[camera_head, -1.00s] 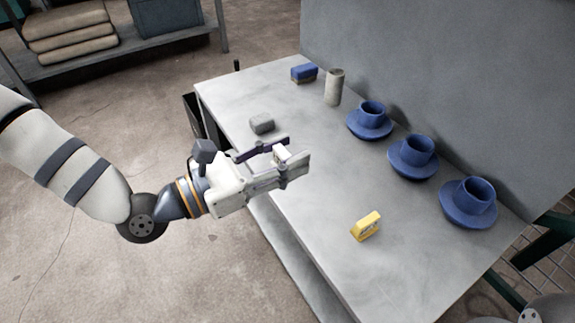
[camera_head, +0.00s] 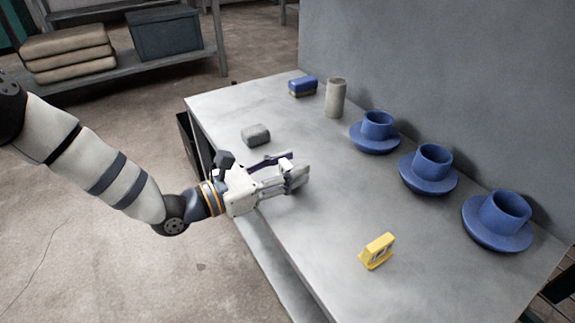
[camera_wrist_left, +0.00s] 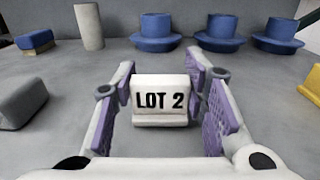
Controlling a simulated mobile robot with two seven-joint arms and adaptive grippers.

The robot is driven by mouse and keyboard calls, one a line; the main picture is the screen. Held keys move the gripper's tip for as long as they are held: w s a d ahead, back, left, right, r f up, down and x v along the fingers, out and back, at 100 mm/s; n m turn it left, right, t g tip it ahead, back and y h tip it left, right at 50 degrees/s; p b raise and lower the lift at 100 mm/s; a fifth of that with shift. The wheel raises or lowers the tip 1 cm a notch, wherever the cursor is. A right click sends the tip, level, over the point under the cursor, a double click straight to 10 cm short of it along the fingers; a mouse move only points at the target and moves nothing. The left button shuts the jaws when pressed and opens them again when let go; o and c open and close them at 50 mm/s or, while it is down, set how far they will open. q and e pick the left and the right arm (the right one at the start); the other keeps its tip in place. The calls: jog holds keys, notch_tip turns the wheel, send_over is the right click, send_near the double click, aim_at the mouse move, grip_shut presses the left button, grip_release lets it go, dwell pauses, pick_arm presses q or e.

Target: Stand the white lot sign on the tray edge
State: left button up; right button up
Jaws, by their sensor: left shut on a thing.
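The white lot sign (camera_wrist_left: 160,97), marked "LOT 2" in black, stands upright between the purple-padded fingers of my left gripper (camera_wrist_left: 168,105) in the left wrist view. My left gripper (camera_head: 287,173) is shut on it, low over the near left part of the grey worktop. In the head view only a small white bit of the sign (camera_head: 286,163) shows between the fingers. I cannot tell whether its base touches the worktop. I cannot make out a separate tray. My right gripper is not in view.
On the worktop (camera_head: 335,215), a yellow sign (camera_head: 377,251) stands at front right and a grey block (camera_head: 256,135) behind my gripper. A blue-topped block (camera_head: 302,86), a grey cylinder (camera_head: 335,98) and three blue cups on saucers (camera_head: 428,172) line the back by a wall.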

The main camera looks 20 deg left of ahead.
pick_arm(q)
jog(key=shift+f, duration=0.35)
jog(key=o, duration=0.9)
